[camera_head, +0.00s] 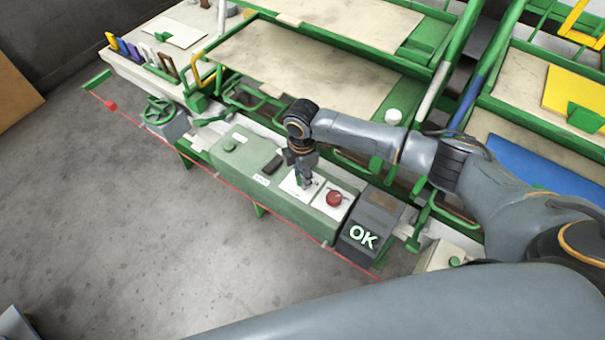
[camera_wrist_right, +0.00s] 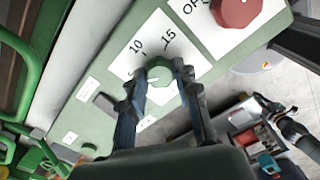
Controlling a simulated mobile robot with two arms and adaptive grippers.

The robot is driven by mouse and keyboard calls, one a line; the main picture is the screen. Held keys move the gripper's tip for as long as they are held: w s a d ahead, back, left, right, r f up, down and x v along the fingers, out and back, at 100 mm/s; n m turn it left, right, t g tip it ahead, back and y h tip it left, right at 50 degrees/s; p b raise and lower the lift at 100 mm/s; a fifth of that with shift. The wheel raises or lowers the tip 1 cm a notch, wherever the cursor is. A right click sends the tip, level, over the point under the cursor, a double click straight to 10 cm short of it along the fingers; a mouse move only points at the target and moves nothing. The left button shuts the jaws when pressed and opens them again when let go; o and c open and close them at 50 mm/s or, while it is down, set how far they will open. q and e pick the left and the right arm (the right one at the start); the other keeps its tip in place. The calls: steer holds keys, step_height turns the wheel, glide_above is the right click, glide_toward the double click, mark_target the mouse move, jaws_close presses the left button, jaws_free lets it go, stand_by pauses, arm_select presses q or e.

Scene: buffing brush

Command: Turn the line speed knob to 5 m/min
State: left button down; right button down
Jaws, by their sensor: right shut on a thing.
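The line speed knob (camera_wrist_right: 159,76) is round and green, on a white dial plate (camera_wrist_right: 178,27) printed with 10 and 15. My right gripper (camera_wrist_right: 160,74) has a finger on either side of the knob and is shut on it. The left finger covers part of the lower scale, and the knob's exact setting is too small to read. In the head view my right gripper (camera_head: 304,182) points down onto the white plate (camera_head: 289,187) of the green control panel (camera_head: 255,182), hiding the knob. My left gripper is not in view.
A red button (camera_head: 334,198) sits right of the dial, also in the wrist view (camera_wrist_right: 236,12). A dark box reading OK (camera_head: 372,222) adjoins the panel's right end. A green handwheel (camera_head: 158,110) stands left. Green-framed tables rise behind; open floor (camera_head: 140,220) lies in front.

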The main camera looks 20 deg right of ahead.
steer(key=c, duration=1)
jaws_free()
step_height(320, 180, up, 12)
steer(key=shift+r, duration=0.1)
